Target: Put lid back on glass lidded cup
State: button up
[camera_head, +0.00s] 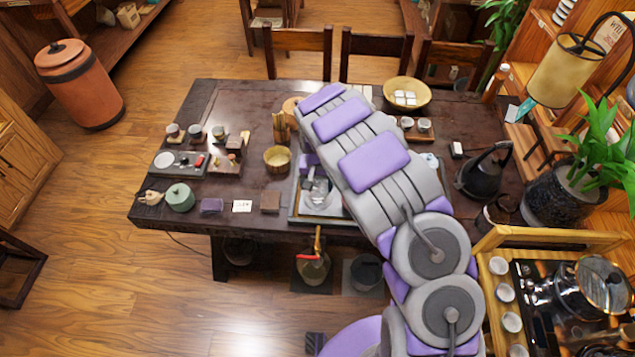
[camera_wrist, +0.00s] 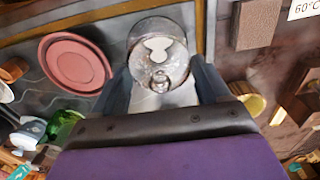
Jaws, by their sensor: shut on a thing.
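In the wrist view, a clear round glass piece (camera_wrist: 158,45) with a small knob-like part sits between the two dark fingers of my gripper (camera_wrist: 161,68). It looks like the cup's glass lid, and my gripper is shut on it. Whether the glass cup is directly beneath it, and whether the two touch, I cannot tell. In the head view my arm covers much of the table middle, and the cup and lid are not clear there.
A pink round dish (camera_wrist: 74,62) lies left of the gripper, with a green item (camera_wrist: 64,122) below it. A brown block (camera_wrist: 257,24) is at right. On the dark table (camera_head: 160,200) stand a wooden bowl (camera_head: 277,159), a green pot (camera_head: 180,196) and a black kettle (camera_head: 485,175).

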jog(key=shift+a, duration=0.1)
jog(key=shift+a, duration=0.25)
jog(key=shift+d, duration=0.55)
jog(key=shift+a, duration=0.2)
jog(key=shift+d+f+p, duration=0.15)
jog(key=shift+d+p, duration=0.05)
jog(key=shift+p, duration=0.1)
jog(key=shift+a, duration=0.1)
dwell(0.8)
jog(key=o, duration=1)
